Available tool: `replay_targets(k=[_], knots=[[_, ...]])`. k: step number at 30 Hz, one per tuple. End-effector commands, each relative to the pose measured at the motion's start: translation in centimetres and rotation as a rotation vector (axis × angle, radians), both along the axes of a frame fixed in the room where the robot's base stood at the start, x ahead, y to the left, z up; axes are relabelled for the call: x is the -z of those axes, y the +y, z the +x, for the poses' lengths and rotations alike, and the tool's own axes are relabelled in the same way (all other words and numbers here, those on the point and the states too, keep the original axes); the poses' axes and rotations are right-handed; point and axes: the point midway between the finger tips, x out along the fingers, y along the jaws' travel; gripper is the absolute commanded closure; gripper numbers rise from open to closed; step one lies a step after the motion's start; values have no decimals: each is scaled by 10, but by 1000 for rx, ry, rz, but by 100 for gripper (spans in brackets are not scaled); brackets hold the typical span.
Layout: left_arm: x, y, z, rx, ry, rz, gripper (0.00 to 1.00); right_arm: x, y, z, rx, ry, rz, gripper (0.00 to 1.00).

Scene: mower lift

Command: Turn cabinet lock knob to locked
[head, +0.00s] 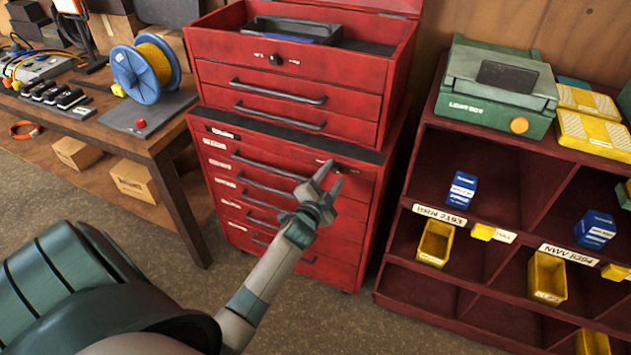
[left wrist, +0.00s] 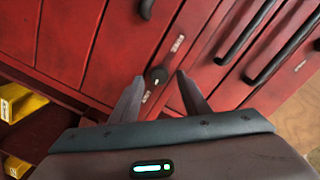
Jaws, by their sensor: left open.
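The red tool cabinet (head: 283,190) stands in the middle of the head view. Its dark round lock knob (left wrist: 157,77) shows in the left wrist view, on the red front, with a pale pointer mark and a small white label on either side. The label words are too small to read. My left gripper (head: 331,178) is open in front of the cabinet's upper right front and hides most of this knob in the head view. In the left wrist view its two fingertips (left wrist: 160,79) lie on either side of the knob; I cannot tell whether they touch it. My right gripper is not in view.
A red tool chest (head: 285,88) with its own dark knob (head: 276,59) sits on the cabinet. A workbench (head: 125,130) with a blue reel (head: 138,75) stands left. A red shelf unit (head: 430,289) with bins stands right. The floor in front is clear.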

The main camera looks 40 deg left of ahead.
Motion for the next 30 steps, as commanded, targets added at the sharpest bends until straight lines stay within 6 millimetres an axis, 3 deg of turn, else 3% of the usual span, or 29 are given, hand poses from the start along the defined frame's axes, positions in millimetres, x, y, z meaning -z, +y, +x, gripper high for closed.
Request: replay_targets(k=[8,21,30], knots=[[1,-10,-38,1,2,0,58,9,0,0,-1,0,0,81],[-4,-29,-120,0,2,0,58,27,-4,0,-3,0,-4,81],[-8,-38,-155,0,1,0,58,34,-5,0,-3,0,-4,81]])
